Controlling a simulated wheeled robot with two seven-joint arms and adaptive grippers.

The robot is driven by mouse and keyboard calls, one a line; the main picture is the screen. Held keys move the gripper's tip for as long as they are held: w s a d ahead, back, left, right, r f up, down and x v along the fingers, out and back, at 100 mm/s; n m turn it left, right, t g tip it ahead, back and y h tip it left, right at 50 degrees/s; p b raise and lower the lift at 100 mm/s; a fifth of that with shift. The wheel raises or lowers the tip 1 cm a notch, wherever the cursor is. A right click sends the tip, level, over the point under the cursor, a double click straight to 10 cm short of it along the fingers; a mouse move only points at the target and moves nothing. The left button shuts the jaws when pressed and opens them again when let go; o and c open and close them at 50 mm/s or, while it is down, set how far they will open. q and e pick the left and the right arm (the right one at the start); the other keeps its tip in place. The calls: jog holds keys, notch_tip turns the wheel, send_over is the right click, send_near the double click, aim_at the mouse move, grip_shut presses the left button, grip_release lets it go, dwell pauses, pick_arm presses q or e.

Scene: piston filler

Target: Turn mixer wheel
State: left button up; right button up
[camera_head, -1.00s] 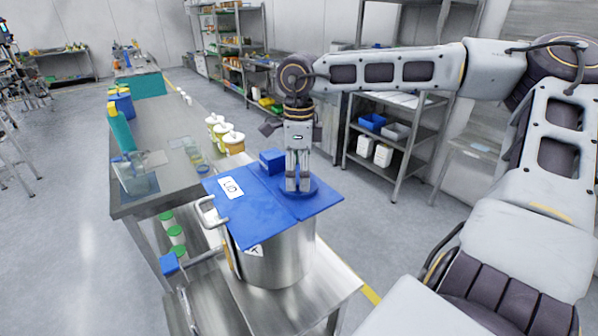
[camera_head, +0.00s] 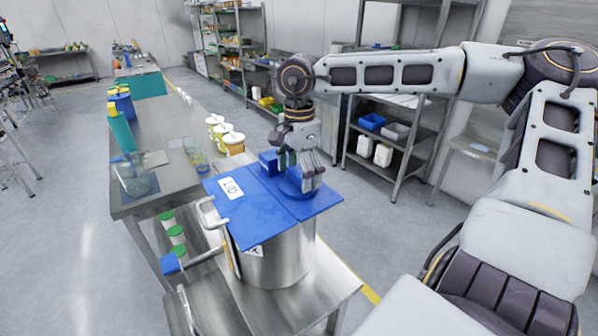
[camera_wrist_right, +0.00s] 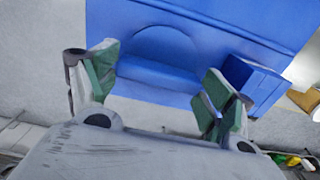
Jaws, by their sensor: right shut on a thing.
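The blue mixer wheel (camera_head: 286,187) lies on the blue lid (camera_head: 243,215) of a steel pot (camera_head: 275,262). It is a round disc with a raised bar, partly hidden by my right gripper in the head view. My right gripper (camera_head: 303,180) points down onto the wheel. In the right wrist view, the wheel's bar (camera_wrist_right: 158,76) lies between the green-padded fingers of my right gripper (camera_wrist_right: 161,78), which are shut on it. My left gripper is not in view.
A blue box (camera_head: 268,161) sits on the lid behind the wheel, near the gripper. The pot stands on a steel table (camera_head: 318,296) with a curved metal handle (camera_head: 208,212) at its left. A long bench (camera_head: 160,185) lies to the left. Shelving (camera_head: 405,165) stands behind.

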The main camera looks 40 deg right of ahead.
aim_at(299, 174)
dwell(0.5)
jog(key=o, duration=0.9)
jog(key=shift+o, duration=0.2)
jog(key=shift+r, duration=0.15)
notch_tip(299, 174, up, 12)
dwell(0.3)
